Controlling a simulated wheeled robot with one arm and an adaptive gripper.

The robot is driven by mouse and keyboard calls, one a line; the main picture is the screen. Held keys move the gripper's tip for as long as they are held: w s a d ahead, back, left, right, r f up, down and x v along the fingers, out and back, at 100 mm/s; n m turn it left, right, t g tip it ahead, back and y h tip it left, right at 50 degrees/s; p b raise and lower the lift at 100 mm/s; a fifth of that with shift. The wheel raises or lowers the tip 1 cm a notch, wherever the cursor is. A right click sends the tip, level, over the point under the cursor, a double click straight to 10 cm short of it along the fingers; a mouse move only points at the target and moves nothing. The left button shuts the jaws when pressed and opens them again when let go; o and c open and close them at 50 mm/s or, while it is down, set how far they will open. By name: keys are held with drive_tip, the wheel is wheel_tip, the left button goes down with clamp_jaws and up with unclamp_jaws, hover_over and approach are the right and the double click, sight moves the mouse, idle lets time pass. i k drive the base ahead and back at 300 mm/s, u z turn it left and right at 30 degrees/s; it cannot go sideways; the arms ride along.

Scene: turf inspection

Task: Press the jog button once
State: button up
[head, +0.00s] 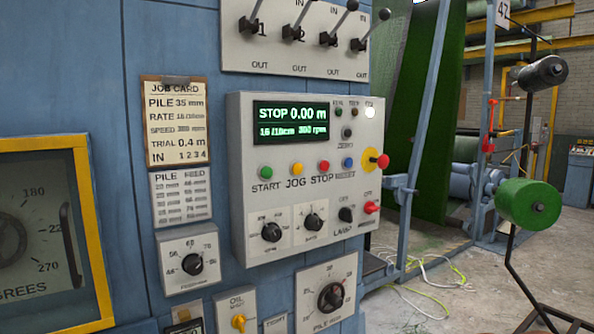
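The jog button (296,168) is a small yellow round button on the grey control box, above the label JOG. A green start button (265,172) is on its left, and a red stop button (323,165) and a blue button (348,162) are on its right. The display (290,122) above them reads STOP 0.00 m in green, with a smaller line below. My gripper is not in view. Nothing covers the jog button.
Below the buttons are rotary knobs (272,232). A red knob on a yellow disc (382,161) sticks out at the box's right edge. Levers (328,38) jut out above the box. A job card (175,120) hangs left. A green roll (528,205) stands right.

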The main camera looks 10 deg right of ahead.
sight(297, 168)
drive_tip(key=u, duration=0.6)
drive_tip(key=k, duration=1.35)
drive_tip(key=u, duration=0.9)
drive_tip(key=i, duration=0.45)
drive_tip(key=u, duration=0.45)
drive_tip(key=i, duration=1.5)
drive_tip(key=z, duration=1.35)
drive_tip(key=i, duration=0.35)
drive_tip(key=z, duration=0.35)
